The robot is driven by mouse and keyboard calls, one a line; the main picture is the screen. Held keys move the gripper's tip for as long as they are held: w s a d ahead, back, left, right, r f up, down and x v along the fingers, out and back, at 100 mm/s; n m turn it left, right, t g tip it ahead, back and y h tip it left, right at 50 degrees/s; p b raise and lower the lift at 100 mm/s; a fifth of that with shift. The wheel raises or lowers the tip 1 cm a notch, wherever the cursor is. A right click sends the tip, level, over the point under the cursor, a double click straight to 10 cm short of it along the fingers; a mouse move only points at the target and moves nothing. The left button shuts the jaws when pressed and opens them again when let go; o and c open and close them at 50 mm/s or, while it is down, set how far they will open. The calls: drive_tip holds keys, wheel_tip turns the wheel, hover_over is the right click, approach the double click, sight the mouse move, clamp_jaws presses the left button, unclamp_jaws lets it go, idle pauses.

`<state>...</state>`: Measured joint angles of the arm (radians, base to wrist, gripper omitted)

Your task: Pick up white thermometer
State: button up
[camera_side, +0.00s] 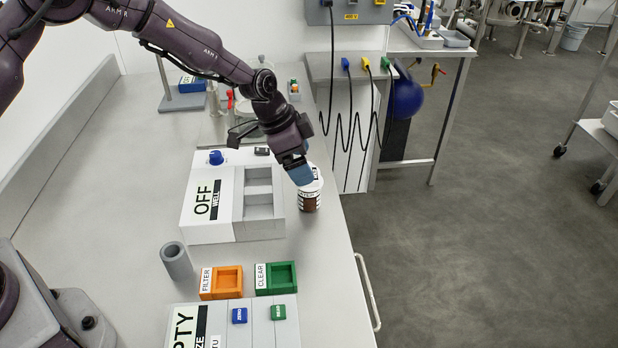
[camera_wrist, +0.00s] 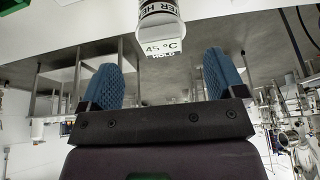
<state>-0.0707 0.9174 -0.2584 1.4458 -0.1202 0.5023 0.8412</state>
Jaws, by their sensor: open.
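A white and brown labelled cup (camera_side: 310,199) stands on the bench near its right edge, beside the OFF/WELL box. In the wrist view a white labelled body (camera_wrist: 158,12) shows at the top, with a white plate (camera_wrist: 163,47) reading 45 °C HOLD in front of it. I cannot tell for sure which white part is the thermometer. My gripper (camera_side: 300,174) is close over the cup's top and hides part of it. In the wrist view my gripper (camera_wrist: 162,65) has its two blue fingers wide apart, with nothing between them.
The OFF/WELL box (camera_side: 210,200) with a grey recess lies left of the cup. Nearer are a grey tube (camera_side: 176,261), an orange FILTER tray (camera_side: 223,283) and a green CLEAR tray (camera_side: 278,277). The bench's left part is clear. The bench edge drops off right of the cup.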

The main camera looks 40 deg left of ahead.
sight(309, 188)
drive_tip(key=x, duration=0.4)
drive_tip(key=shift+w+f, duration=0.15)
drive_tip(key=shift+f, duration=0.2)
drive_tip(key=c, duration=1.1)
drive_tip(key=shift+o, duration=0.2)
drive_tip(key=shift+r, duration=0.1)
